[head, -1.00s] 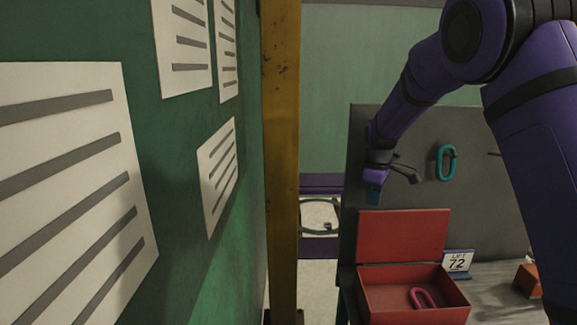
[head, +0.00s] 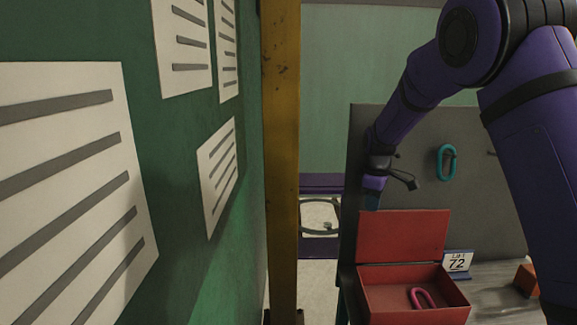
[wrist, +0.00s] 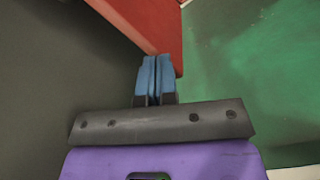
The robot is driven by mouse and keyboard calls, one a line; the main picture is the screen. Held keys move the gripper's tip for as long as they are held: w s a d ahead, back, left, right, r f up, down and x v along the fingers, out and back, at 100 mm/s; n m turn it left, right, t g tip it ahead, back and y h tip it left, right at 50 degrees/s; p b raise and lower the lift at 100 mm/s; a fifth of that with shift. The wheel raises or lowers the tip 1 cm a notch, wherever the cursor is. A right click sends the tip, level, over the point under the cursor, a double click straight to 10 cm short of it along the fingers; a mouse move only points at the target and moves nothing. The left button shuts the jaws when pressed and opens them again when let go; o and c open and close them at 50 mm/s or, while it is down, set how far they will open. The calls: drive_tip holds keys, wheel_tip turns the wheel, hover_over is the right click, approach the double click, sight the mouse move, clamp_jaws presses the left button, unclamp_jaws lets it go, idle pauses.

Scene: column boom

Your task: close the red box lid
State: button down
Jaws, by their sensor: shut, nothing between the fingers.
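The red box (head: 415,315) stands on the bench at the lower right of the head view with its lid (head: 402,237) open and upright at the back. A pink link (head: 421,298) lies inside the box. My gripper (head: 372,200) is just above the lid's upper left corner, beside the grey board. In the wrist view my gripper's blue fingers (wrist: 155,78) are together and empty, and their tips are close to the red lid (wrist: 150,22). I cannot tell whether they touch it.
A grey pegboard (head: 480,190) rises behind the box, with a teal link (head: 446,162) hanging on it. A card marked 72 (head: 458,263) and an orange block (head: 527,280) stand right of the box. A yellow post (head: 282,160) stands to the left.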

drive_tip(key=shift+f, duration=0.15)
drive_tip(key=shift+s, duration=0.2)
drive_tip(key=s, duration=0.3)
drive_tip(key=shift+f, duration=0.4)
idle(0.4)
drive_tip(key=shift+s, duration=0.65)
drive_tip(key=shift+s+f, duration=0.1)
drive_tip(key=shift+s, duration=0.25)
drive_tip(key=shift+s+f, duration=0.2)
drive_tip(key=shift+s, duration=1.15)
